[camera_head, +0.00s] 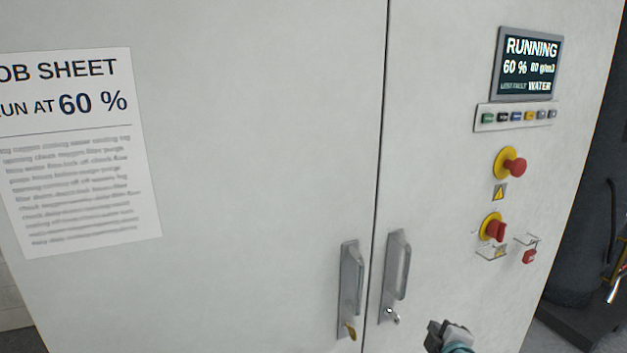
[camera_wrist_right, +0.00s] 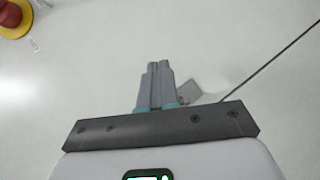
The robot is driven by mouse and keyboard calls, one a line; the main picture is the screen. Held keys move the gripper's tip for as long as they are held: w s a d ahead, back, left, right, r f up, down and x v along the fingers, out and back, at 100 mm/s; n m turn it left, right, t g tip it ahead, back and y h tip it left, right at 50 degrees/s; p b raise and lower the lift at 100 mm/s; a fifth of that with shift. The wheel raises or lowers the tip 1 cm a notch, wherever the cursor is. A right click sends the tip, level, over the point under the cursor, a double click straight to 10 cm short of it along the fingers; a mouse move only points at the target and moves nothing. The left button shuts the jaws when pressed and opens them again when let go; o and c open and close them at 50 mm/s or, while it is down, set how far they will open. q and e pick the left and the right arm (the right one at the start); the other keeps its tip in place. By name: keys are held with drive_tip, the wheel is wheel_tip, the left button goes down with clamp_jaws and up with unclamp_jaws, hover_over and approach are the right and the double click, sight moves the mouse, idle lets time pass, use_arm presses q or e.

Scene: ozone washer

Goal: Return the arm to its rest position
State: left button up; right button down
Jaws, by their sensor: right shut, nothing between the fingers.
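My right gripper (camera_head: 447,335) shows at the bottom edge of the head view, low in front of the cabinet's right door and to the right of the door handles. In the right wrist view its two grey fingers (camera_wrist_right: 159,72) are together with nothing between them. The cabinet door (camera_wrist_right: 90,65) lies behind them. Most of the right arm is outside the head view. My left gripper is not in view.
The white cabinet (camera_head: 270,130) fills the view. Its handles (camera_head: 351,285) and (camera_head: 398,265) stick out near the gripper. Above right are a red emergency button (camera_head: 515,166), a red rotary switch (camera_head: 495,230), a button row (camera_head: 515,116) and a display (camera_head: 528,63) reading RUNNING, 60 %.

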drive_tip(key=s+a+f+m+g+y, duration=0.2)
drive_tip(key=s+a+f+g, duration=0.25)
drive_tip(key=s+f, duration=0.55)
drive_tip(key=s+a+f+m+g+y, duration=0.1)
drive_tip(key=s+a+f+m+g, duration=0.15)
drive_tip(key=s+a+f, duration=0.7)
drive_tip(key=s+f+m+g+y, duration=0.1)
drive_tip(key=s+f+m+g, duration=0.2)
drive_tip(key=s, duration=0.5)
drive_tip(key=s+f+m+g+y, duration=0.1)
drive_tip(key=s+f+m+g, duration=0.2)
drive_tip(key=s+f+m, duration=0.2)
drive_tip(key=s+m, duration=0.2)
drive_tip(key=shift+s+a+f, duration=0.25)
drive_tip(key=shift+s+a, duration=0.15)
drive_tip(key=shift+m, duration=0.25)
